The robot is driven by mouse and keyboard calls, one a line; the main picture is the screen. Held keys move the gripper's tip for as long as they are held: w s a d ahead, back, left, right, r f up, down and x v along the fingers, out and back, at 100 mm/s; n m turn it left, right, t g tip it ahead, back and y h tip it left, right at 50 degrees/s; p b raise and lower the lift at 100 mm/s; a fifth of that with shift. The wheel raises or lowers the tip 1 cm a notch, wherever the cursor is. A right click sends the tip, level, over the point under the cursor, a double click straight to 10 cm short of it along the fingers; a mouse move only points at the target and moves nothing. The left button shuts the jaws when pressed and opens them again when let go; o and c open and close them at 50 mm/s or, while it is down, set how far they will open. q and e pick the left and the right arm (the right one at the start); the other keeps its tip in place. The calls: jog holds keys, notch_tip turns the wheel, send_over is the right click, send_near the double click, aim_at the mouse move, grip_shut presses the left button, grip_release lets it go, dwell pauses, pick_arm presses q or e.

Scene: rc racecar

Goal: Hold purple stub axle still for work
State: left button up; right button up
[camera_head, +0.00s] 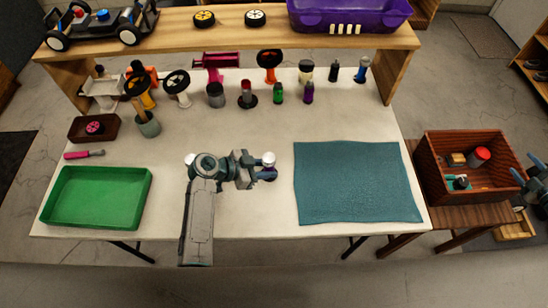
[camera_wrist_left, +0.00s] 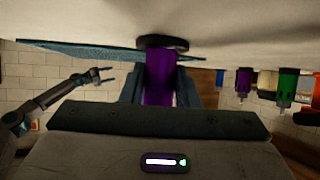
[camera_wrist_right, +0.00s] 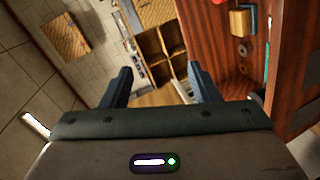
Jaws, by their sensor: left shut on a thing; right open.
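The purple stub axle (camera_wrist_left: 160,78) is a purple post with a dark round disk (camera_wrist_left: 160,42) at its end, in the left wrist view. My left gripper (camera_wrist_left: 160,90) is shut on the post, with a finger on each side. In the head view my left gripper (camera_head: 266,168) is over the middle of the table, left of the teal mat. Only a bit of purple shows there beneath the fingers. The disk looks against the table top. My right gripper (camera_wrist_right: 160,85) is open and empty, off the table at the far right by the wooden crate.
A teal mat (camera_head: 357,183) lies right of my left gripper, and a green tray (camera_head: 97,197) lies at the left. Several small parts and tools stand along the back under the wooden shelf (camera_head: 230,22). The wooden crate (camera_head: 452,140) stands on a side stool.

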jog(key=w+a+r+n+t+y, duration=0.1)
jog(key=w+a+r+t, duration=0.1)
jog(key=w+r, duration=0.45)
jog(key=w+a+r+n+t+y, duration=0.1)
jog(key=w+a+r, duration=0.2)
jog(key=r, duration=0.6)
jog(key=w+a+r+n+t, duration=0.1)
jog(key=w+a+r+t, duration=0.1)
jog(key=w+r, duration=0.45)
jog(key=n+g+y, duration=1.5)
jog(key=n, duration=1.7)
send_near(274, 158)
jog(key=shift+n, duration=0.3)
jog(key=x, duration=1)
jog(key=shift+a+f, duration=0.1)
jog(key=shift+f, duration=0.05)
